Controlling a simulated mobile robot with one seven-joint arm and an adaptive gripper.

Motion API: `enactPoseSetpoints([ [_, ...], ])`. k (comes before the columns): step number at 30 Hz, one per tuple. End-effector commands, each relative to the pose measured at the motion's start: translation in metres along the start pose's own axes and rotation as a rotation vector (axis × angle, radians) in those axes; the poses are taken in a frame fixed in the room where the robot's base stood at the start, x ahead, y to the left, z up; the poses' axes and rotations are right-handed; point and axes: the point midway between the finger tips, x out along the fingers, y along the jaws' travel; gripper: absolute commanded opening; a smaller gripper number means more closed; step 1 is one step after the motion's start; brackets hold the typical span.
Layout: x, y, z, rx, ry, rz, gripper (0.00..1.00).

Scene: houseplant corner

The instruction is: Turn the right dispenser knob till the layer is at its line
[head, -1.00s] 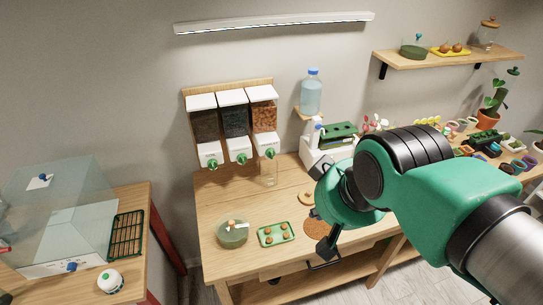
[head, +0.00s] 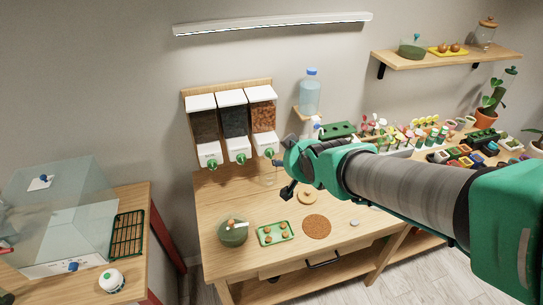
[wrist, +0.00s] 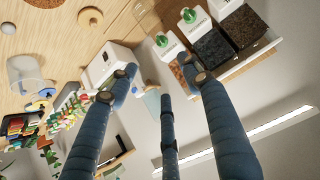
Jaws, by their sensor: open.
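The right dispenser (head: 263,115), with a clear front and orange-brown fill, hangs on the wall board. Its green knob (head: 270,154) is on the white lower block, and also shows in the wrist view (wrist: 162,40). A clear glass (head: 268,174) stands below it; its line and any layer are too small to make out. My gripper (head: 287,166) is just right of the knob in the head view, open and empty. In the wrist view its spread dark fingers (wrist: 161,86) hold nothing, and the knob lies beyond the tips, apart from them.
The middle dispenser (head: 235,120) and left dispenser (head: 205,126) are close beside it. A water bottle (head: 310,92) on a small shelf and a white machine are to the right. A green tray (head: 276,233), bowl (head: 233,232) and cork mat (head: 316,227) lie on the bench.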

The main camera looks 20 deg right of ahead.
Motion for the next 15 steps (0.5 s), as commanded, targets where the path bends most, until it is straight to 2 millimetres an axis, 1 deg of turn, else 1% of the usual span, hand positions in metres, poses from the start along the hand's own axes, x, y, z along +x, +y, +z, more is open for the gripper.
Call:
enactPoseSetpoints([
  [1,0.018,0.001,-0.001,0.0,0.024,0.001,0.49],
  [6,0.069,0.004,-0.008,-0.003,0.136,0.002,0.49],
  [11,0.11,0.007,-0.005,-0.004,0.242,0.0,0.49],
  [15,0.139,0.008,0.005,-0.003,0.334,-0.004,0.49],
])
